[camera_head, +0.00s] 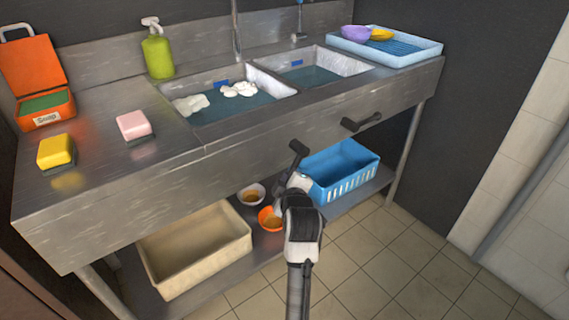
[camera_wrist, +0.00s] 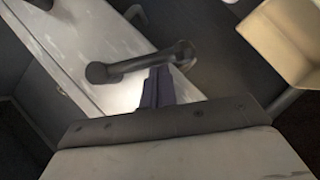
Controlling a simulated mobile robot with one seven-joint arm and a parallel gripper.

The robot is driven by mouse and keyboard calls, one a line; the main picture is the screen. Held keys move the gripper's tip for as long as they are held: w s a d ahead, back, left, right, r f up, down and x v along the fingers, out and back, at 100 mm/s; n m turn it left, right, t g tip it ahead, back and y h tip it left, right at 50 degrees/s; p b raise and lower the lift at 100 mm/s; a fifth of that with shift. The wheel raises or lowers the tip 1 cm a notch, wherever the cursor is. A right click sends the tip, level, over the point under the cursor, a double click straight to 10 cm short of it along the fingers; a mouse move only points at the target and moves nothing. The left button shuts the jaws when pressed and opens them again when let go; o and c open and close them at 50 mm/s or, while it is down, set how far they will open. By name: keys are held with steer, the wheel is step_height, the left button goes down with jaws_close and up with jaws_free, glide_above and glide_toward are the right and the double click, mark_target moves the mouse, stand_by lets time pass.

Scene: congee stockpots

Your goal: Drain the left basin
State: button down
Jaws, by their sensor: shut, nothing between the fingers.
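The left basin (camera_head: 212,108) holds bluish water with white foam floating on it. The right basin (camera_head: 325,77) also holds water. Two dark levers are on the front panel below the basins. The left lever (camera_head: 298,147) also shows in the wrist view (camera_wrist: 140,62). The right lever (camera_head: 361,122) sticks out farther right. My gripper (camera_head: 295,172) is just below the left lever. In the wrist view its dark fingers (camera_wrist: 158,82) are together and empty, with the tips at the lever's bar. I cannot tell whether they touch it.
On the lower shelf are a beige bin (camera_head: 195,250), a blue basket (camera_head: 340,170) and two small bowls. The counter holds a green spray bottle (camera_head: 157,50), sponges, an orange box (camera_head: 40,85) and a blue tray (camera_head: 385,45). The tiled floor (camera_head: 415,265) at right is clear.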

steer(key=shift+w+d+f, duration=0.1)
steer(key=shift+d+f, duration=0.05)
steer(key=shift+f, duration=0.1)
stand_by(0.5)
steer(key=shift+r, duration=0.1)
